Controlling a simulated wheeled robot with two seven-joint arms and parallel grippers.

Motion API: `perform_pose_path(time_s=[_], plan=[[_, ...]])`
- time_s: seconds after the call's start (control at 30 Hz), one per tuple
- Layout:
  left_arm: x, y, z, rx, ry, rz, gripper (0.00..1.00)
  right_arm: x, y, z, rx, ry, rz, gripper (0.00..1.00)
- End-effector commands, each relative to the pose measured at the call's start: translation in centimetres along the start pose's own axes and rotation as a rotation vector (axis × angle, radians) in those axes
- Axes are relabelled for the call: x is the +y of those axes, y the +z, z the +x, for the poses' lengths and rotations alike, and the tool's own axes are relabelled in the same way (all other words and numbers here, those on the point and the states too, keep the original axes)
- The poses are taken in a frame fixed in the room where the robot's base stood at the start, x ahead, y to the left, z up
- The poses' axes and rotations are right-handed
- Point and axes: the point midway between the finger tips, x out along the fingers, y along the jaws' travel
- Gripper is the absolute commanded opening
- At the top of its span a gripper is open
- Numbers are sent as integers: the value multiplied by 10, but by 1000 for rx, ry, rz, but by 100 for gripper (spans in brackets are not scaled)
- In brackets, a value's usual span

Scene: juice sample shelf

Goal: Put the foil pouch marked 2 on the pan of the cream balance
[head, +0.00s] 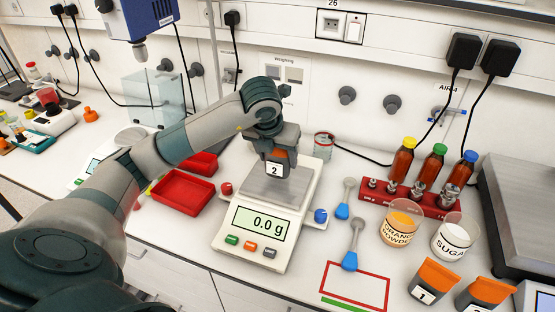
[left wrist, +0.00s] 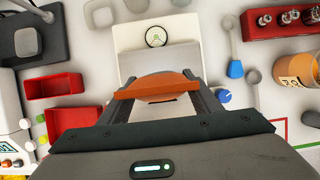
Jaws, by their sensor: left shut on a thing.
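The foil pouch marked 2 (head: 275,169) is orange with a white label. My left gripper (head: 282,160) is shut on it and holds it over the pan (head: 262,192) of the cream balance (head: 284,226). The balance display reads 0.0 g. In the left wrist view, the orange pouch (left wrist: 157,86) spans between the two fingers, with the pale balance behind it. The gripper hides part of the pouch and the back of the pan. My right gripper is not in view.
Red trays (head: 181,191) lie left of the balance. A pouch marked 1 (head: 436,274) and another orange pouch (head: 490,290) are at the front right.

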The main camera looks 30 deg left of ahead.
Motion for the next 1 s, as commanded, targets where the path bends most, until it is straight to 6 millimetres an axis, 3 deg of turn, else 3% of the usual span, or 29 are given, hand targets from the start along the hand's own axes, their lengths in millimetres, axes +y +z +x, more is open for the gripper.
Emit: perform_pose_path(time_s=[0.17, 0.67, 0.7, 0.73, 1.0], plan=[[0, -6, 14, 2, 2, 0, 28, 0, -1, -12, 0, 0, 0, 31], [0, -9, 22, -1, 1, 0, 28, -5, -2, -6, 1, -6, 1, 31], [0, -9, 21, 0, 1, 0, 67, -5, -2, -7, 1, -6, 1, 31], [0, -9, 21, 0, 1, 0, 74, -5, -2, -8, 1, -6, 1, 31], [0, -9, 21, 0, 1, 0, 76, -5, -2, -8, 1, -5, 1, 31]])
